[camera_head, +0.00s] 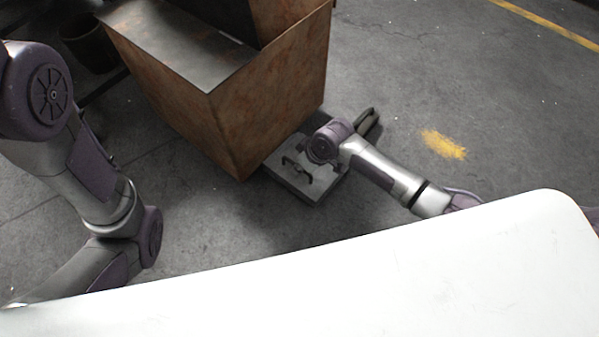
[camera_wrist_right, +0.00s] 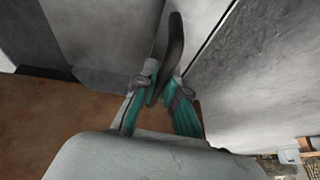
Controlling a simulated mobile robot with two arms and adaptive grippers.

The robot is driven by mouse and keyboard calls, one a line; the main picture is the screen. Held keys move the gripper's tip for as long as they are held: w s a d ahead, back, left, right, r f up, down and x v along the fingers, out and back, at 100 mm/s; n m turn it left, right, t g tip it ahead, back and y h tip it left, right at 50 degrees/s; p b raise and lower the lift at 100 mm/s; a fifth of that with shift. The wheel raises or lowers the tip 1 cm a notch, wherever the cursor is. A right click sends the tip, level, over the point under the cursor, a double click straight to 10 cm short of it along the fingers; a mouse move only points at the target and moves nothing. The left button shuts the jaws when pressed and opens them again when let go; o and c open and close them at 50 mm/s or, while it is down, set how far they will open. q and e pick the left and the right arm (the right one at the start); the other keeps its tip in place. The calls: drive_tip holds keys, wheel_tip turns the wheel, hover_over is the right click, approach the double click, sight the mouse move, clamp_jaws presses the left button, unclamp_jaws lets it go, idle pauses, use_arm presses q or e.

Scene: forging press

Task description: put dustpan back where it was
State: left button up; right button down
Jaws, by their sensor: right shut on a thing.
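The dustpan (camera_head: 317,190) appears as a grey, mottled, flat metal body low over the floor, close to the rusty box. Whether it touches the floor is unclear. A thin dark bracket, seemingly its handle, shows on top. My right arm reaches it from the right, its wrist above the pan. In the right wrist view my right gripper (camera_wrist_right: 168,95) has its teal fingers shut on a dark curved handle (camera_wrist_right: 176,42), with grey metal faces around it. My left arm shows at the left, but its gripper is out of view.
A large rusty open box (camera_head: 270,100) stands directly beside the dustpan, on its upper left. A dark bucket-like container (camera_head: 88,45) is at the upper left. Concrete floor with yellow paint (camera_head: 443,144) is clear to the right.

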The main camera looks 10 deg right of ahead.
drive_tip(key=shift+f, duration=0.65)
drive_tip(key=shift+r, duration=0.1)
drive_tip(key=c, duration=1.2)
unclamp_jaws()
